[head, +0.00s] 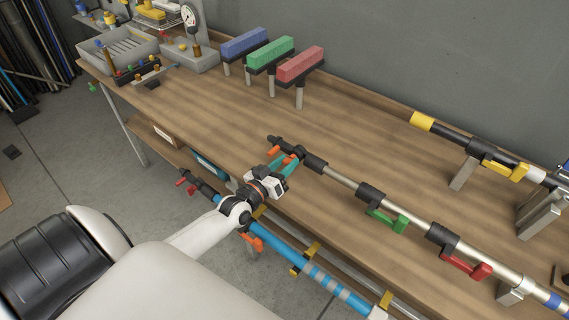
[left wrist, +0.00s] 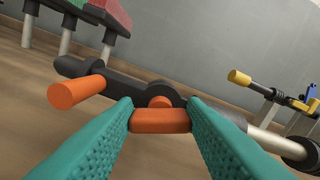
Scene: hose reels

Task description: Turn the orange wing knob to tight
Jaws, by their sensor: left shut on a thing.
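The orange wing knob (left wrist: 160,121) sits on a black fitting (left wrist: 118,84) at the end of a silver pole (head: 342,181) that lies above the wooden bench. My left gripper (head: 288,163) reaches it from the front. Its teal fingers (left wrist: 160,128) are shut on the knob, one on each side, in the left wrist view. The knob's bar lies about level across that view. A separate orange peg (left wrist: 78,92) sticks out of the fitting to the left of the fingers. My right gripper is not in view.
Green (head: 385,219) and red (head: 466,265) levers sit farther along the silver pole. A blue pole (head: 285,250) with an orange lever (head: 251,238) runs below the bench front. Blue, green and red blocks (head: 270,52) stand on posts behind. The bench middle (head: 200,110) is clear.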

